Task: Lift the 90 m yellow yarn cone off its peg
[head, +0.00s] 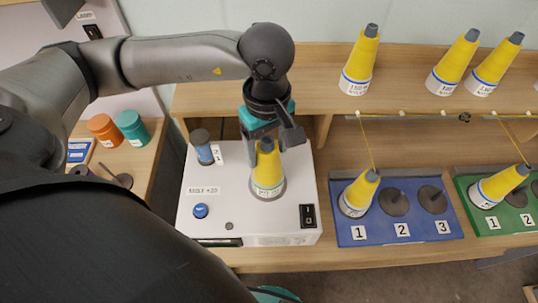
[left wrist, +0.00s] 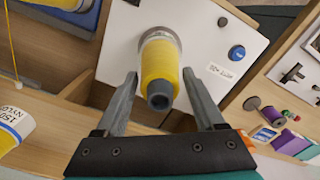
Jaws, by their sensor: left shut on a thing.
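A yellow yarn cone (head: 267,172) with a white label band and a dark tip stands upright on the white box (head: 225,228). The print on its label is too small to read. My left gripper (head: 264,147) comes down from above and is shut on this cone near its top. In the left wrist view the yellow cone (left wrist: 159,72) sits between the two fingers of the gripper (left wrist: 160,80), its grey tip towards the camera. Its base still appears to meet the box. Any peg inside the cone is hidden.
A dark spool (head: 202,146) stands on the box. On the right, a blue board (head: 380,236) and a green board (head: 512,225) carry more yellow cones, with yarn running up from them. Several yellow cones (head: 361,62) stand on the back shelf. Orange and teal spools (head: 132,126) stand at left.

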